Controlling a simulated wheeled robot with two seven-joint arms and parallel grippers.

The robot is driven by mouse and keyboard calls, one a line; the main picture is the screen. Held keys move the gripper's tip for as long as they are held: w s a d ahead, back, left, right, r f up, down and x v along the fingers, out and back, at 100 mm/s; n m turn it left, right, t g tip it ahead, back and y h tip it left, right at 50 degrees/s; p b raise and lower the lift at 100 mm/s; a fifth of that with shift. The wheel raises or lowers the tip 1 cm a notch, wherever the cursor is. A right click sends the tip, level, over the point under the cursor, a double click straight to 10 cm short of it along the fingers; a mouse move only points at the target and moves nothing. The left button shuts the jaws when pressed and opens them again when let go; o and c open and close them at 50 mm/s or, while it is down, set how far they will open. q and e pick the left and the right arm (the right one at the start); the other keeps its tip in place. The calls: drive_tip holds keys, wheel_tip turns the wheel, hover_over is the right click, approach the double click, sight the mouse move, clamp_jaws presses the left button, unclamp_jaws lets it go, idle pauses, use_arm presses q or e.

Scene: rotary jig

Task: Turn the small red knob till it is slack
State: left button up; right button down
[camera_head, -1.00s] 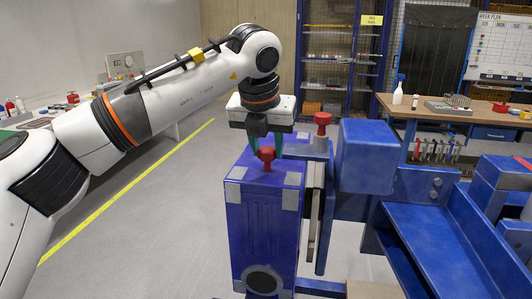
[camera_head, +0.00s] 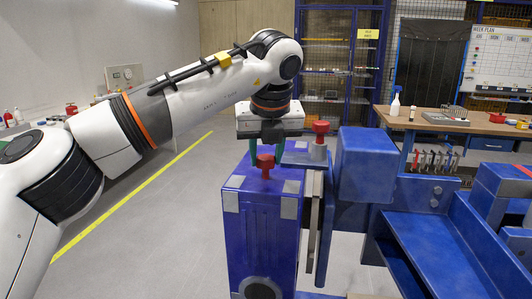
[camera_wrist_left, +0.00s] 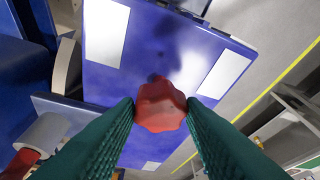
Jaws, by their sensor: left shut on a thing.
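A small red knob (camera_head: 265,166) stands on top of a tall blue box (camera_head: 262,215) with light grey corner patches. My left gripper (camera_head: 266,154) points down at it, green fingers on either side. In the left wrist view the red knob (camera_wrist_left: 160,106) sits between the two fingertips, and the gripper is shut on it. A second red knob (camera_head: 321,127) stands on a grey cylinder to the right, apart from the gripper. It shows partly in the lower left of the wrist view (camera_wrist_left: 20,165). My right gripper is not in view.
A blue block (camera_head: 366,165) and a blue machine frame (camera_head: 440,235) stand to the right of the box. A workbench (camera_head: 455,118) with a spray bottle (camera_head: 396,98) is behind. Open floor (camera_head: 165,235) with a yellow line lies to the left.

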use_arm(q)
drive_tip(key=o, duration=1)
drive_tip(key=shift+r, duration=0.15)
drive_tip(key=v, duration=1.2)
drive_tip(key=shift+d, duration=0.1)
